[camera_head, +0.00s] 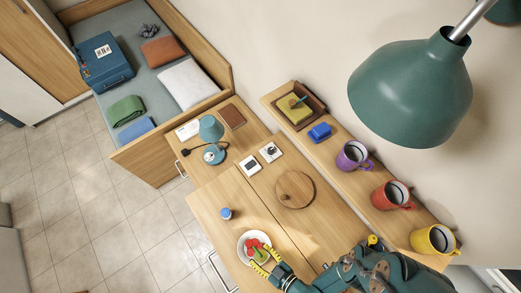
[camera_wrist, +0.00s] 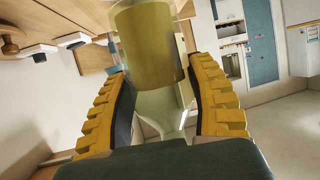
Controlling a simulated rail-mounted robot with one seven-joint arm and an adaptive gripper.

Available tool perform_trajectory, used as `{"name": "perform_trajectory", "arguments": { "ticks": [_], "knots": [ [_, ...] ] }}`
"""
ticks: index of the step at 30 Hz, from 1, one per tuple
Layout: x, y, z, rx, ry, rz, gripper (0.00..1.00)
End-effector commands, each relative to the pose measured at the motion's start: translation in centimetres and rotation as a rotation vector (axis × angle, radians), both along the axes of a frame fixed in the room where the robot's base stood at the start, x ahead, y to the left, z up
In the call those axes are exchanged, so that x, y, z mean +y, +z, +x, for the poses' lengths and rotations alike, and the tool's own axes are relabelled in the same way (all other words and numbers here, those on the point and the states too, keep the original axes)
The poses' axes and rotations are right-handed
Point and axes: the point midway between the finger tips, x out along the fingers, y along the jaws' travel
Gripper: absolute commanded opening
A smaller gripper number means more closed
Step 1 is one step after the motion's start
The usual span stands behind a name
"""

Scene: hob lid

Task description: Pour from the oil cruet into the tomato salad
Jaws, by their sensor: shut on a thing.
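The oil cruet (camera_wrist: 148,48) is between my gripper's two yellow ribbed fingers in the wrist view. It has a yellow body and a pale, clear narrower part (camera_wrist: 168,112) nearer my palm. My gripper (camera_wrist: 160,85) is shut on it. In the head view my gripper (camera_head: 264,260) is at the lower middle, right by the white bowl of tomato salad (camera_head: 243,241). Red tomatoes (camera_head: 256,245) show in the bowl. I cannot make out the cruet clearly in the head view, nor tell its exact tilt or whether oil flows.
A small blue-topped jar (camera_head: 226,213) stands near the bowl. A round wooden lid (camera_head: 295,190) with a knob lies on the counter. Purple (camera_head: 354,156), red (camera_head: 392,194) and yellow (camera_head: 434,240) mugs line the shelf. A large green lamp (camera_head: 412,88) hangs at upper right.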

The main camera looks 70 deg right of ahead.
Motion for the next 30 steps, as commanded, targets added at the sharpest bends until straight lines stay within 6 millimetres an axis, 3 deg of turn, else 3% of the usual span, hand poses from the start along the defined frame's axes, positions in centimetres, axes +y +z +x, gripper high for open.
{"name": "perform_trajectory", "arguments": {
  "ticks": [30],
  "knots": [
    [0.5, -1.2, -0.7, 0.091, -0.001, 0.067, 0.17]
  ]
}}
